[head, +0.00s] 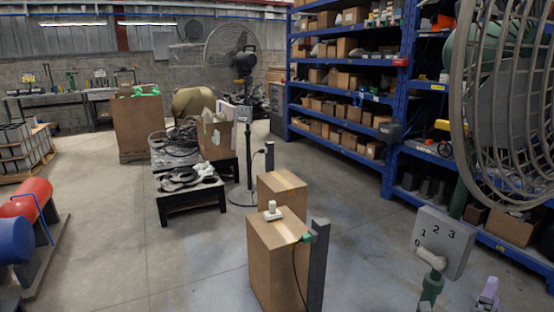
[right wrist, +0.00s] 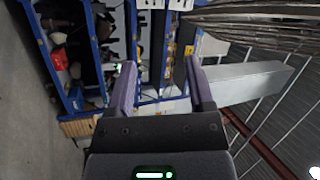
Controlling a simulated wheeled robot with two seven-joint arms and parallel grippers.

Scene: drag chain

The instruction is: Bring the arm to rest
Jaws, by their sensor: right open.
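My right gripper (head: 488,295) shows at the lower right edge of the head view, with only a pale purple finger part visible. In the right wrist view its two purple fingers (right wrist: 160,80) are spread apart with nothing between them. A grey switch box (head: 443,242) marked 0, 1, 2, 3 stands just left of and above the gripper, apart from it in the picture. Its pale knob (head: 431,258) points toward the 0 side. My left gripper is not in view.
A large caged fan (head: 505,100) rises above the box at right. Blue shelving (head: 390,165) with cartons stands behind. A cardboard box (head: 270,250) with a small white object (head: 272,210) and a dark post (head: 319,265) stand centrally. Floor (head: 375,270) between post and switch box is clear.

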